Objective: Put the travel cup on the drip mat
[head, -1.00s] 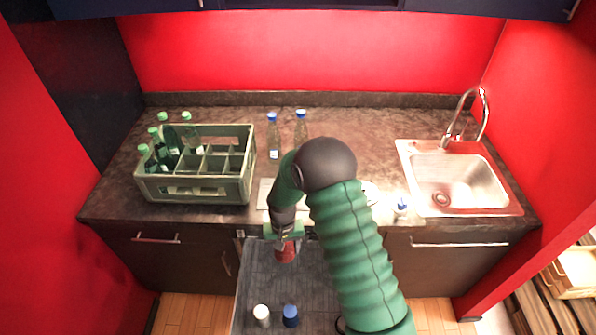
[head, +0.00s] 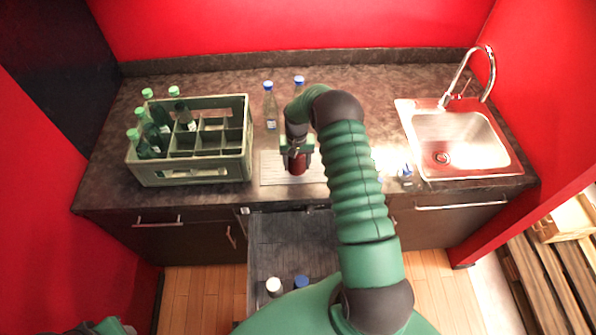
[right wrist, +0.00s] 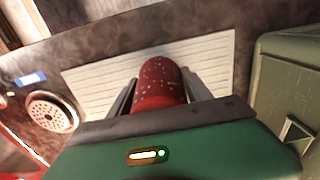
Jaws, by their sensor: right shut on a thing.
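The travel cup (head: 297,163) is red and speckled; it also shows in the right wrist view (right wrist: 160,82). My right gripper (head: 297,150) is shut on it, with one finger on each side. The drip mat (head: 271,168) is a pale ribbed rectangle on the counter; it also shows in the right wrist view (right wrist: 98,86). The cup is over the mat in both views. I cannot tell whether its base touches the mat. My right arm hides the mat's right part in the head view. My left gripper is not seen.
A green crate (head: 190,174) with several bottles stands left of the mat. Two blue-capped bottles (head: 270,108) stand behind it. The sink (head: 460,140) is at the right, with a small blue-capped item (head: 406,174) beside it. An open drawer (head: 290,240) holding two containers is below the counter.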

